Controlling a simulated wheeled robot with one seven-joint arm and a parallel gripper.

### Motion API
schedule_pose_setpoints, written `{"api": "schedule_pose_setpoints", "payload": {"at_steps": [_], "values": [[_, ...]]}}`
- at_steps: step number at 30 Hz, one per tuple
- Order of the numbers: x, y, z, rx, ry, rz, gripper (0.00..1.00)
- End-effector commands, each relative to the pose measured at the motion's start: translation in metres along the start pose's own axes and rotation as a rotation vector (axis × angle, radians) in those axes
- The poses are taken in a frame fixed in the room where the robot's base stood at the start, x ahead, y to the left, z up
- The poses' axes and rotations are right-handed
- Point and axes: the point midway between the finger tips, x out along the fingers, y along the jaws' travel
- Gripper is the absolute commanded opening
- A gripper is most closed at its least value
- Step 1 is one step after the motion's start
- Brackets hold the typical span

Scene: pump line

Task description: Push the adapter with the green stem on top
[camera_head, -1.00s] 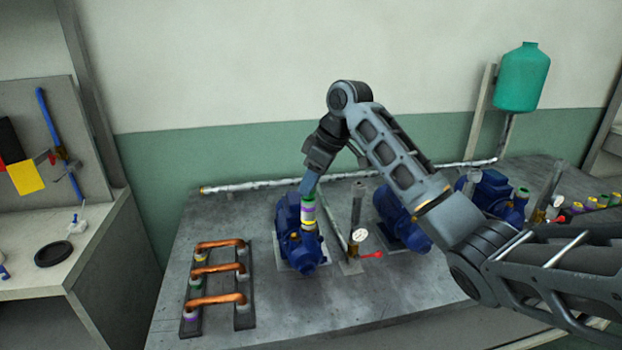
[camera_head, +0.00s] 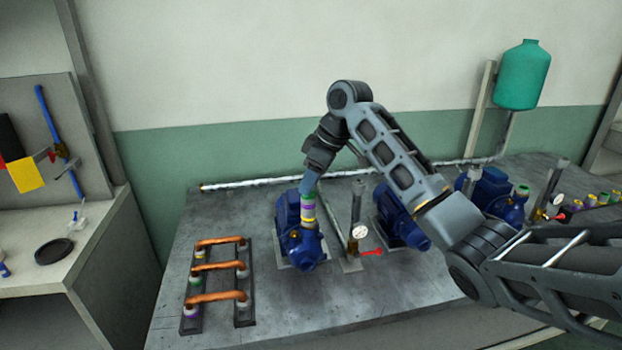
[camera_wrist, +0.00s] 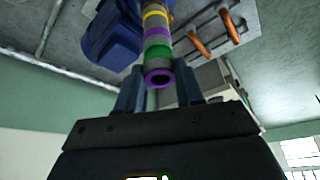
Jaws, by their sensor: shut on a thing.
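A stack of banded adapters (camera_head: 308,212) stands upright on the left blue pump (camera_head: 297,243). From the pump up, yellow, purple and green bands show with grey between. In the wrist view the adapter with the green band (camera_wrist: 157,52) is nearest me; its near end is a purple ring (camera_wrist: 159,78) with a dark bore. My gripper (camera_head: 311,184) is above the stack, with its fingers shut on this adapter's upper part. The green band meets the grey piece above the purple band below, with no clear gap. The fingers hide the adapter's top in the head view.
Copper pipes on a rack (camera_head: 219,268) lie left of the pump. A gauge (camera_head: 360,232) with a red valve handle (camera_head: 371,252) and a second blue pump (camera_head: 402,220) stand close on the right. The table's front is clear.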

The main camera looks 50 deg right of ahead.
Motion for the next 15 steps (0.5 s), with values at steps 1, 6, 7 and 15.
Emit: {"api": "schedule_pose_setpoints", "payload": {"at_steps": [1,6,7,15], "values": [[0.0008,-0.0001,0.0002,0.000,0.000,0.000,0.05],[0.0027,0.0000,0.0010,0.000,0.000,0.000,0.05],[0.0030,0.0000,0.0012,0.000,0.000,0.000,0.05],[0.0055,0.0000,0.0023,0.000,0.000,0.000,0.05]]}}
